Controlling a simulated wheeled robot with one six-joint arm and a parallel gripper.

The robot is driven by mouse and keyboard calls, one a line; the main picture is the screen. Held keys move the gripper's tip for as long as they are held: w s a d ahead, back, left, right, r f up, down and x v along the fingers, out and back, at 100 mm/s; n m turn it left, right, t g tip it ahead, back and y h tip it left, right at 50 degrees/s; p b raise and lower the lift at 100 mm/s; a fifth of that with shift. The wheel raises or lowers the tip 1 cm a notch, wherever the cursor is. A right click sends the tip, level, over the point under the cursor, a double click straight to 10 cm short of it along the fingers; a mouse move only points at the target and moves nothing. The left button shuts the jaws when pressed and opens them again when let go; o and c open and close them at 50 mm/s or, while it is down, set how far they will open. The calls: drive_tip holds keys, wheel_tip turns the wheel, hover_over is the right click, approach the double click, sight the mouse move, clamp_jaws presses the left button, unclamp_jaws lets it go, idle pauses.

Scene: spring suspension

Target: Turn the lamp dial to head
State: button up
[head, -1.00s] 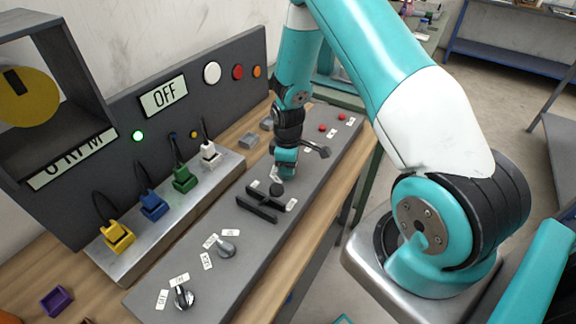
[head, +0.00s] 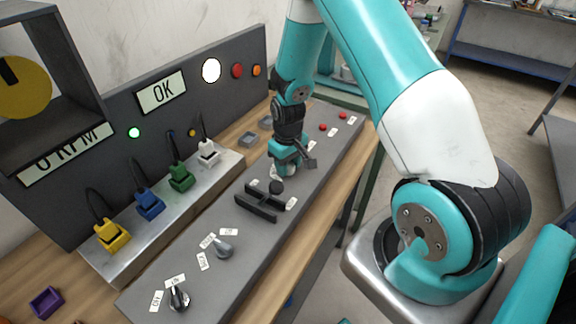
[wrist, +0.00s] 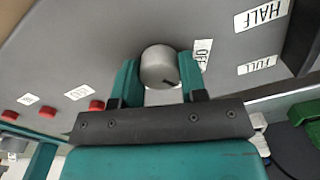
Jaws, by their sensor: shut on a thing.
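A round grey dial (wrist: 159,66) sits on the sloping panel (head: 318,128) in the wrist view, with a dark pointer mark towards its lower right. My gripper (wrist: 157,80) has its two teal fingers closed on either side of it. A label reading OFF (wrist: 203,54) is partly hidden beside the right finger; no label reading HEAD is readable. In the head view my gripper (head: 286,169) is low over the panel and hides the dial. On the back board, the sign (head: 161,93) reads OK and the round white lamp (head: 211,70) is bright.
A black slotted lever gate (head: 260,202) stands close in front of my gripper. Red buttons (head: 323,127) lie beyond. Coloured plugs (head: 150,204) line a metal strip at left.

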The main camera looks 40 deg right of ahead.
drive_tip(key=shift+m, duration=0.6)
drive_tip(key=o, duration=0.9)
drive_tip(key=shift+r, duration=0.1)
wheel_tip(320, 180, up, 17)
drive_tip(key=b, duration=0.3)
drive_tip(key=shift+r, duration=0.15)
